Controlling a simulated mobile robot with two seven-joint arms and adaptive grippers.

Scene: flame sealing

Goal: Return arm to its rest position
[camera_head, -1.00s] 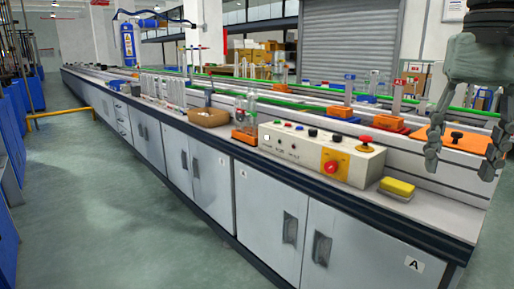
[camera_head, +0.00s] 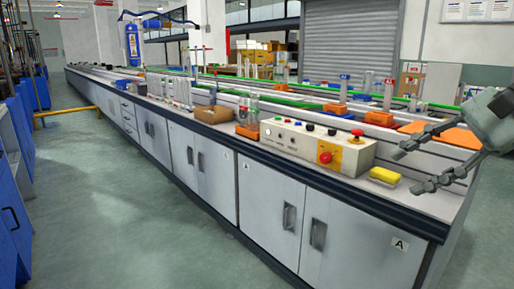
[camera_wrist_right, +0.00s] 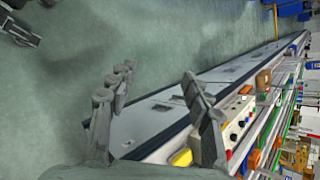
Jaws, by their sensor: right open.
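My right gripper (camera_head: 410,168) is at the right edge of the head view, its fingers spread and pointing left. It is open and empty, in front of the near end of the long bench (camera_head: 270,166). In the right wrist view its two fingers (camera_wrist_right: 155,85) stand apart with only floor and bench behind them. A dark grey mechanical part at the top left of that view looks like part of my left gripper (camera_wrist_right: 22,30); its jaws cannot be made out. The left arm is not in the head view.
On the bench's near end are a control box (camera_head: 290,147) with a red knob, a yellow block (camera_head: 385,175), an orange-based glass vessel (camera_head: 249,115) and a brown box (camera_head: 212,115). Orange plates and tubes stand behind.

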